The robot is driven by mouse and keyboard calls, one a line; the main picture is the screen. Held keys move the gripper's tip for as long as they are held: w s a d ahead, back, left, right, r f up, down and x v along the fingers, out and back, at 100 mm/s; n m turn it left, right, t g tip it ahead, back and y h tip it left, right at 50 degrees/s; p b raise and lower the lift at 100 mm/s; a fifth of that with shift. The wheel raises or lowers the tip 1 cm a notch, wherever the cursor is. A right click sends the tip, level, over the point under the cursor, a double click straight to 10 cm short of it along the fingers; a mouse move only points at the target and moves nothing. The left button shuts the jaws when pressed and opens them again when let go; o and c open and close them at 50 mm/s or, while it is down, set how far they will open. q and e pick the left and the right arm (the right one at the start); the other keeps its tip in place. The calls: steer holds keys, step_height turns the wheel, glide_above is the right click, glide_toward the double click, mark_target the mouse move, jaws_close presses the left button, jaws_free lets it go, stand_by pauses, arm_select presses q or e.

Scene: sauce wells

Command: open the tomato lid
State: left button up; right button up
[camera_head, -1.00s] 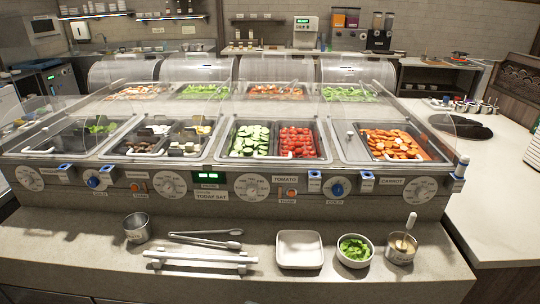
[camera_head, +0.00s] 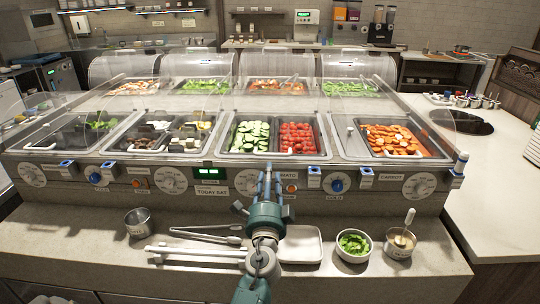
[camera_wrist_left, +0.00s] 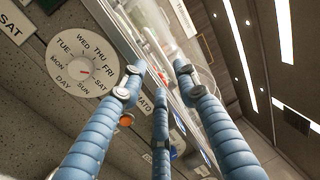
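Red tomatoes (camera_head: 297,136) lie in the right part of a steel well in the front row, beside sliced cucumber (camera_head: 250,136). A white handle (camera_head: 297,153) shows at the front edge of the tomato part; the clear lid is hard to make out. My left gripper (camera_head: 268,176) is in front of the counter panel, below the well's front edge, partly covering the TOMATO label (camera_head: 287,175). In the left wrist view its blue fingers (camera_wrist_left: 159,80) are spread apart with nothing between them. My right gripper is not in view.
A steel cup (camera_head: 138,222), tongs (camera_head: 208,234), a white tray (camera_head: 300,244), a bowl of chopped greens (camera_head: 354,245) and a small sauce pot (camera_head: 399,243) stand on the front ledge. Dials and knobs line the panel. Clear curved guards (camera_head: 270,67) stand behind.

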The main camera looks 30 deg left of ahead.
mark_target(270, 155)
arm_select(q)
steer(key=p+x, duration=0.1)
steer(key=x, duration=0.8)
steer(key=shift+w+a, duration=0.1)
steer(key=shift+a, duration=0.1)
steer(key=shift+c, duration=0.5)
jaws_close()
